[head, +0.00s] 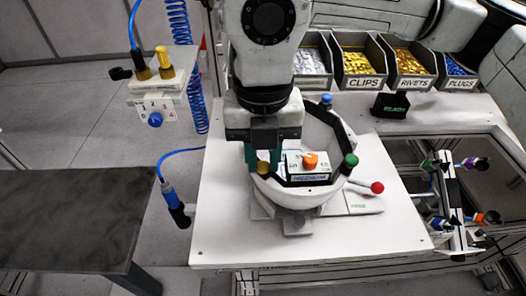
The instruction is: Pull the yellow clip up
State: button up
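The yellow clip (263,168) is a small gold-yellow knob on the near left rim of the white helmet shell (293,195). The shell has a black inner rim and sits on a stand on the white table. My gripper (265,158) has dark teal fingers pointing down at the clip. The fingers are just above and beside it. Whether they touch or grip it cannot be told. My arm hides the far left part of the shell. A blue clip (326,99) and a green clip (350,160) sit elsewhere on the rim.
A white block with an orange knob (310,160) sits inside the shell. A red-knobbed lever (377,187) sticks out to the right. Bins of parts (364,82) line the back. A blue-handled tool (176,205) hangs at the left table edge. The front right tabletop (375,235) is clear.

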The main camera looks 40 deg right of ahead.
aim_at(262, 165)
grip_shut()
jog(key=shift+r+b, duration=0.1)
jog(key=shift+b, duration=0.3)
jog(key=shift+r+b, duration=0.2)
jog(key=shift+b, duration=0.1)
jog(key=shift+r, duration=0.4)
jog(key=o, duration=0.5)
grip_release()
jog(key=shift+o, duration=0.2)
notch_tip(262, 165, up, 11)
jog(key=b, duration=0.1)
jog(key=shift+f, duration=0.15)
